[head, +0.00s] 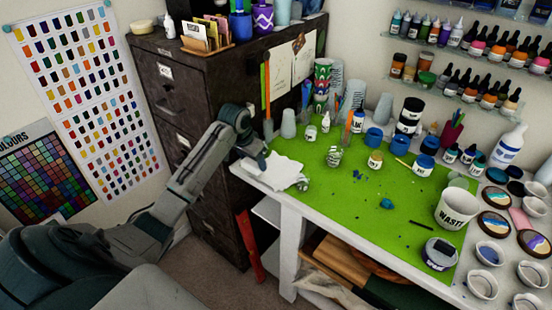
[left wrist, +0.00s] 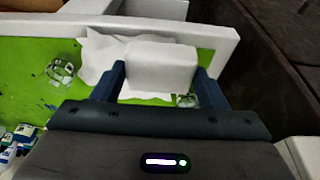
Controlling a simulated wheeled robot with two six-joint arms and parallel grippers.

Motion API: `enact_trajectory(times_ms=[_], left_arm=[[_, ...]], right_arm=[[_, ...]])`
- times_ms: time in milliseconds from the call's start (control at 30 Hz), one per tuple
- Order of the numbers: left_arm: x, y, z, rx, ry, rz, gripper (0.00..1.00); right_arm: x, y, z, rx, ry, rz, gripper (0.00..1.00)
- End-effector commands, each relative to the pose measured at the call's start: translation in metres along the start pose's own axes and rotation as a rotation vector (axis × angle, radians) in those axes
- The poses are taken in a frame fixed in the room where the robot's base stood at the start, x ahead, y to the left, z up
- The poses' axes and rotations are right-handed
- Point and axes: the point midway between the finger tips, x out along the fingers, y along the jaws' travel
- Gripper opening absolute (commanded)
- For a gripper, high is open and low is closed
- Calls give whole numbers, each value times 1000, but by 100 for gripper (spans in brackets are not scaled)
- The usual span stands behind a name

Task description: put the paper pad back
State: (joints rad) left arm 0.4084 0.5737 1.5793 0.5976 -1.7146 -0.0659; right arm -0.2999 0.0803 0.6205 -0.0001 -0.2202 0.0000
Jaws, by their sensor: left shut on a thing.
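The paper pad (left wrist: 162,66) is a white block between the two dark blue fingers of my left gripper (left wrist: 160,82) in the left wrist view. The fingers are shut on its sides. In the head view my left gripper (head: 262,162) is at the near left corner of the worktable, beside white paper (head: 280,173). The pad cannot be told apart from that paper there. White crumpled paper also shows behind the pad in the left wrist view (left wrist: 98,52). Whether the pad touches the table is unclear. My right gripper is not in view.
A green mat (head: 385,215) covers much of the white table. A clear glass (head: 334,156) and a small jar (head: 303,184) stand near the paper. A dark drawer cabinet (head: 200,100) stands left of the table. A waste cup (head: 455,208) is at the right.

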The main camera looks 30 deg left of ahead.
Motion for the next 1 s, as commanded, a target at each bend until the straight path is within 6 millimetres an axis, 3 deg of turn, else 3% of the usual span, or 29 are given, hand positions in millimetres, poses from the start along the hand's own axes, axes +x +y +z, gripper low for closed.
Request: enact_trajectory(times_ms=[200,367,767,1000], left_arm=[[14,25,-49,0,0,6,46],[25,34,-69,1,-1,3,46],[60,36,-64,2,-3,0,46],[63,35,-64,2,0,-1,46]], right_arm=[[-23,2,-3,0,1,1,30],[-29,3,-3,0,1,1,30],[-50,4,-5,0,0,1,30],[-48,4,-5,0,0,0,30]])
